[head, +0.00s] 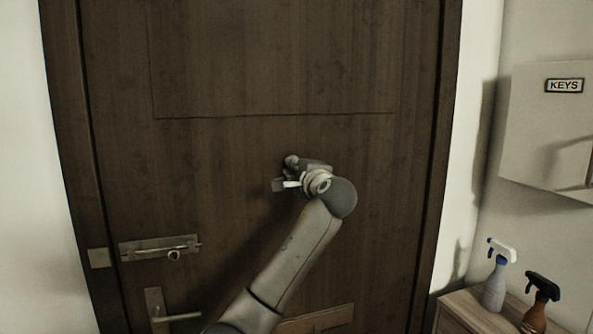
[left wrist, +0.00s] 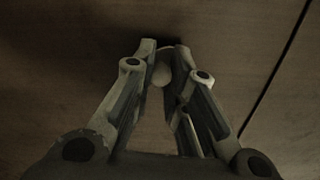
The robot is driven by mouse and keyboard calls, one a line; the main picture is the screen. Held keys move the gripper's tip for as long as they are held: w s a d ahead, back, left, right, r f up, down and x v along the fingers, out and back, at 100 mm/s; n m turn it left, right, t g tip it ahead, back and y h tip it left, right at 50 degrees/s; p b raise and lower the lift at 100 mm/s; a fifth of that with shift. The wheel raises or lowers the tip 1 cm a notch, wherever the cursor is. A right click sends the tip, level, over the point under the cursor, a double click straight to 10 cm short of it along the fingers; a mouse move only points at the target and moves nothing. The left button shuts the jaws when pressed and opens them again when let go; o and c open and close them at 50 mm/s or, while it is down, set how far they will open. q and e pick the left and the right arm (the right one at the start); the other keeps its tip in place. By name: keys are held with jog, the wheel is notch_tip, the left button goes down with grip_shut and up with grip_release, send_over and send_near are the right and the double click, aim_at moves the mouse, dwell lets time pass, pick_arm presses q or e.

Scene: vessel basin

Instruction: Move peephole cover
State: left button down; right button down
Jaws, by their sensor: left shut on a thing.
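The dark wooden door (head: 240,75) fills most of the head view. My left gripper (head: 285,173) is up against the middle of the door, below the upper panel line. In the left wrist view its two fingers (left wrist: 164,48) are close together at the door surface. A small pale rounded piece, seemingly the peephole cover (left wrist: 162,74), shows between the fingers, and the gripper is shut on it. The gripper hides the cover in the head view, and the peephole itself is not visible. My right gripper is not in view.
A latch bolt (head: 160,246) and a lever handle (head: 174,317) are at the door's lower left. A key box (head: 545,130) hangs on the right wall. A white-topped spray bottle (head: 496,280) and a brown one (head: 538,305) stand on a wooden cabinet (head: 468,311) at lower right.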

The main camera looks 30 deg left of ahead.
pick_arm(q)
jog(key=shift+f, duration=0.1)
jog(key=c, duration=1.4)
grip_release()
jog(key=shift+o, duration=0.2)
jog(key=v, duration=1.2)
